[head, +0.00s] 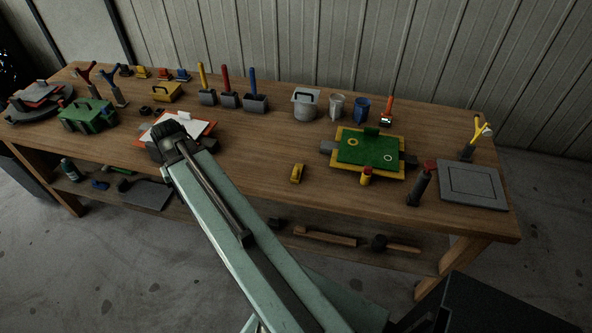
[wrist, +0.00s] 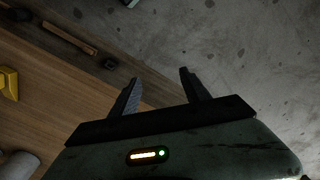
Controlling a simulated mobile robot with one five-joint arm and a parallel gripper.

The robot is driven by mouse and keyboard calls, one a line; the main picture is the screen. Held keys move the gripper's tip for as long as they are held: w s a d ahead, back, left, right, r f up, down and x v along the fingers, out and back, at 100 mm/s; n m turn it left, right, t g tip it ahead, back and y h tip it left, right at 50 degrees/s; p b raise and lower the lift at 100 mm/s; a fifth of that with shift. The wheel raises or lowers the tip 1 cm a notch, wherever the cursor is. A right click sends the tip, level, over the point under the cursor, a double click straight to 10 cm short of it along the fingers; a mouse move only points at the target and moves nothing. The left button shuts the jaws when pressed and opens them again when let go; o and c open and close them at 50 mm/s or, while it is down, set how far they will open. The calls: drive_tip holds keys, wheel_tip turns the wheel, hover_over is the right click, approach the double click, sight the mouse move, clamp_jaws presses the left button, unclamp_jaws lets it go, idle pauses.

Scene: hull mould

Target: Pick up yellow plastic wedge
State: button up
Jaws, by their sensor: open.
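The yellow plastic wedge (head: 297,173) lies on the wooden workbench (head: 262,170) near its front edge, left of the green and yellow board. A yellow piece that looks like this wedge (wrist: 9,84) shows at the left edge of the wrist view, partly cut off. My gripper (wrist: 158,77) is open and empty in the wrist view, its two dark fingers apart over the bench edge and floor. The yellow piece is well to the left of the fingers, not between them. The fingers cannot be made out in the head view.
A clipboard (head: 180,129) lies to the left. Hammers (head: 325,236) rest on the lower shelf. Bare wood surrounds the wedge.

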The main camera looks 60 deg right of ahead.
drive_tip(key=s+d+r+m, duration=0.15)
drive_tip(key=s+d, duration=0.25)
drive_tip(key=d, duration=0.4)
drive_tip(key=s+d+m, duration=0.3)
drive_tip(key=s+d, duration=0.1)
drive_tip(key=d, duration=0.4)
drive_tip(key=m+p, duration=0.2)
drive_tip(key=m, duration=0.2)
hover_over(296, 167)
drive_tip(key=shift+s+d+r, duration=0.15)
drive_tip(key=shift+s+r, duration=0.15)
drive_tip(key=shift+s, duration=0.05)
drive_tip(key=f+b, duration=0.2)
drive_tip(key=b, duration=0.1)
drive_tip(key=f+b, duration=0.2)
drive_tip(key=f, duration=0.1)
drive_tip(key=f+b, duration=0.3)
drive_tip(key=shift+w+a+f+b, duration=0.1)
drive_tip(key=shift+w+a+b, duration=0.1)
drive_tip(key=shift+w+b, duration=0.1)
drive_tip(key=shift+r, duration=0.2)
clamp_jaws()
